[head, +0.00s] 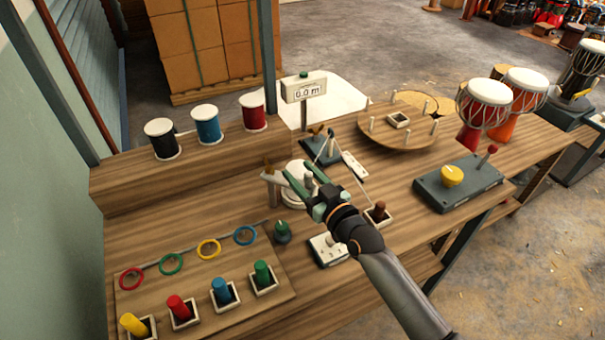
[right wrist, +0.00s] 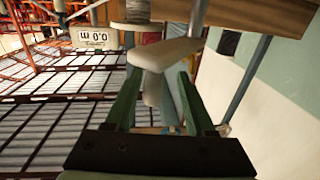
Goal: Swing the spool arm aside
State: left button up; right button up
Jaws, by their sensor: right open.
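My right gripper (head: 298,172) has green fingers and is open over the bench, beside a pale round base (head: 293,200). A cream arm-like piece (head: 270,177) stands just left of the fingers; I take it for the spool arm. In the right wrist view a cream piece (right wrist: 160,55) reaches down between the open fingers (right wrist: 162,80). Whether either finger touches it I cannot tell. The gripper partly hides the round base in the head view. My left gripper is not in view.
Black, blue and red spools (head: 208,125) stand on the raised shelf, near a meter reading 0.0 m (head: 303,89). Coloured pegs and rings lie on a board (head: 200,291) at front left. A round wooden plate (head: 385,140), a grey box (head: 430,190) and drums (head: 484,108) occupy the right.

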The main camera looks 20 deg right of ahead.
jog(key=v, duration=1.2)
jog(key=shift+s, duration=0.25)
jog(key=shift+d, duration=0.15)
jog(key=shift+c, duration=0.2)
